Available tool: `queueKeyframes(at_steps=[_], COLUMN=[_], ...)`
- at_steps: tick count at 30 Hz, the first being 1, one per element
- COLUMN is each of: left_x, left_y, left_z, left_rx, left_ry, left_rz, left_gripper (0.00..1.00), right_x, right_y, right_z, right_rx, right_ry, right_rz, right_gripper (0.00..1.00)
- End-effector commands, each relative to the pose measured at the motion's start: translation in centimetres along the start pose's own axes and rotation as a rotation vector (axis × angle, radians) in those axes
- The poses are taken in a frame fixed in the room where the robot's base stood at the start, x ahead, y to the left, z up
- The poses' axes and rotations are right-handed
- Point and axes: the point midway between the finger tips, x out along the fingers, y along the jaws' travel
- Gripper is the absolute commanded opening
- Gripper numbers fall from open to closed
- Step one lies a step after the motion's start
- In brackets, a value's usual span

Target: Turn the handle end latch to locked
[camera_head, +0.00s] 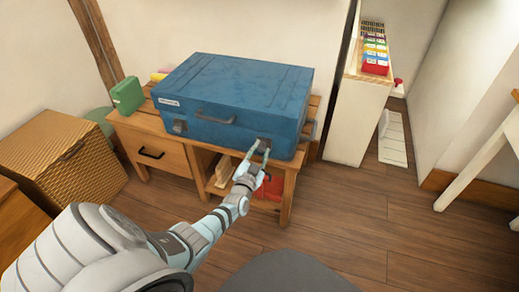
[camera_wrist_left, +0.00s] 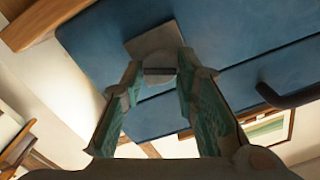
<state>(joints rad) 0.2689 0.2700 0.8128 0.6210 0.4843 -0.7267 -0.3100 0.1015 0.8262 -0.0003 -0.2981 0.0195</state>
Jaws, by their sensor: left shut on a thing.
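A blue case (camera_head: 235,92) lies closed on a wooden bench, with a dark carry handle (camera_head: 215,119) on its front. One front latch (camera_head: 179,126) is to the left of the handle. My left gripper (camera_head: 258,152) is at the right front latch (camera_head: 264,144), which it partly hides. In the left wrist view the latch's grey plate (camera_wrist_left: 152,40) shows on the blue case (camera_wrist_left: 235,35), and my left gripper (camera_wrist_left: 158,72) is shut on the latch's knob. The handle (camera_wrist_left: 290,95) shows at the right there. I cannot read the latch's setting. My right gripper is not in view.
The wooden bench (camera_head: 150,125) has a drawer and open shelf holding red items (camera_head: 270,188). A green box (camera_head: 127,95) stands left of the case. A wicker chest (camera_head: 65,160) is further left. A white cabinet (camera_head: 350,110) stands right.

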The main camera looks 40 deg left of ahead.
Motion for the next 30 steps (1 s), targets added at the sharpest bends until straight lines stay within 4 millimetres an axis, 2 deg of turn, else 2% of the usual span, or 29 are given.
queueKeyframes(at_steps=[15, 30], left_x=[0.0, 0.0], left_y=[0.2, 0.3], left_z=[0.0, 0.2], left_rx=[0.487, 0.935], left_ry=[-0.001, 0.0], left_rz=[0.001, 0.001], left_gripper=[0.0, 0.0], right_x=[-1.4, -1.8], right_y=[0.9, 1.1], right_z=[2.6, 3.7], right_rx=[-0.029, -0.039], right_ry=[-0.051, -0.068], right_rz=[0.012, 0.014], right_gripper=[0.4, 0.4])
